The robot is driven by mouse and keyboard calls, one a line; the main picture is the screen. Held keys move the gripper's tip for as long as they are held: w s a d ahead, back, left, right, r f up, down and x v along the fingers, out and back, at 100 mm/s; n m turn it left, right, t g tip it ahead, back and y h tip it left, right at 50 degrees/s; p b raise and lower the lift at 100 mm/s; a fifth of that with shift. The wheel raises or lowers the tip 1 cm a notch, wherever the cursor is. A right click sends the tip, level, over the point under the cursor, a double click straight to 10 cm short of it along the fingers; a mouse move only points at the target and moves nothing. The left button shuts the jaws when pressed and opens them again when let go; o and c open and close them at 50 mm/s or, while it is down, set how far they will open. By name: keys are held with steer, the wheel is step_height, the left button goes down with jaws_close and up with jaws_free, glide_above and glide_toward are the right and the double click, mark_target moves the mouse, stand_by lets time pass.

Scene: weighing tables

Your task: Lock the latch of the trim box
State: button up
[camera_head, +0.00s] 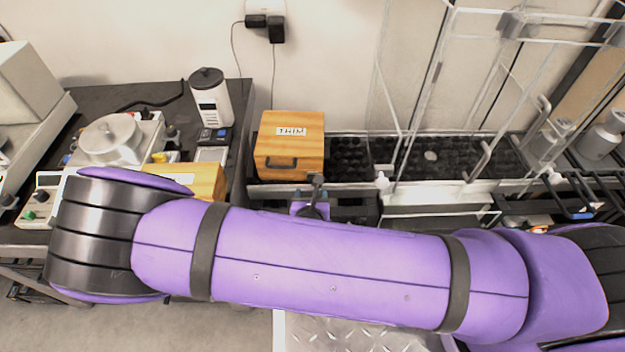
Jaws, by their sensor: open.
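The trim box (290,146) is a light wooden box with a white label on its top. It stands behind my arm, left of the clear enclosure. A black handle-shaped fitting (281,164) is on its front face. I cannot tell the latch or its position apart at this size. My gripper (316,186) shows only as a small dark end on a purple link, just in front of the box's right front corner. It is open, and most of it is hidden behind my arm. I cannot tell whether it touches the box.
A second wooden box (205,181) on the dark left bench is partly covered by my arm. A round-topped instrument (110,134) and a white cylindrical device (212,98) stand there. Clear panels (415,90) rise right of the trim box. My arm spans the foreground.

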mark_target(312, 178)
steer(key=x, duration=0.8)
steer(key=shift+w+f, duration=0.1)
steer(key=shift+w, duration=0.3)
steer(key=c, duration=0.9)
